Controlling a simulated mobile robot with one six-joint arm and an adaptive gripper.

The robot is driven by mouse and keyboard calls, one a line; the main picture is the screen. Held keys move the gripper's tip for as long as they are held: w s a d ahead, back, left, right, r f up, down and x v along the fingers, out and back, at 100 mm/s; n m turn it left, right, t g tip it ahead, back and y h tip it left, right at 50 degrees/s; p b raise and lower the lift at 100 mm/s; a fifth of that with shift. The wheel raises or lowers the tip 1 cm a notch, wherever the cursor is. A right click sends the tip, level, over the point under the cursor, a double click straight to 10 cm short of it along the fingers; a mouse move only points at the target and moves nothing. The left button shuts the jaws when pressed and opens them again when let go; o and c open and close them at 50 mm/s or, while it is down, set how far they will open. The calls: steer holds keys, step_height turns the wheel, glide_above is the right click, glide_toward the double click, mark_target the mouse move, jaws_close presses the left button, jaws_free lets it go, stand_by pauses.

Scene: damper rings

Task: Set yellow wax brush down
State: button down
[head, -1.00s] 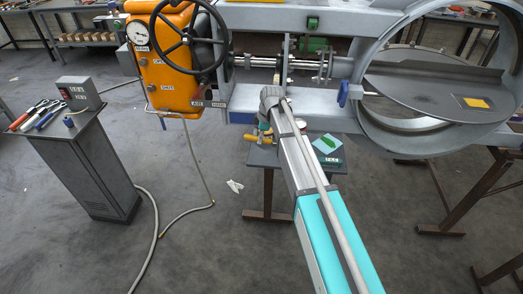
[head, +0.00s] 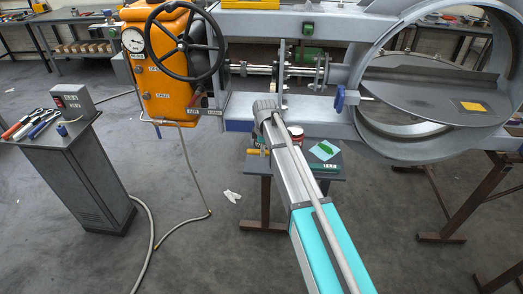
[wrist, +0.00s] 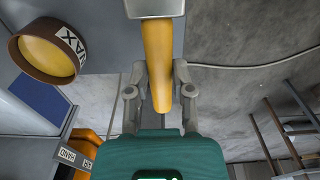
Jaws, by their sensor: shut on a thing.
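The yellow wax brush (wrist: 157,60) shows in the wrist view as a tapered yellow handle with a pale metal band at the top edge; its bristles are out of view. My gripper (wrist: 160,80) is shut on the handle, one finger on each side. An open round tin marked WAX (wrist: 47,48), with yellow wax inside, is at the upper left, apart from the brush. Grey surface lies behind both; I cannot tell whether the brush touches it. In the head view my arm hides the gripper, above a small work table (head: 318,187).
A green-and-pale cloth (head: 325,150) lies on the small table. The orange gearbox with handwheel (head: 170,65) and the large damper ring (head: 495,90) stand close above and around it. A tool pedestal (head: 75,175) is at left. The floor between is mostly open.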

mark_target(263, 167)
steer(key=shift+f+b, duration=3)
steer(key=shift+f, duration=0.15)
steer(key=c, duration=0.8)
jaws_free()
steer(key=o, duration=0.5)
steer(key=shift+o, duration=0.2)
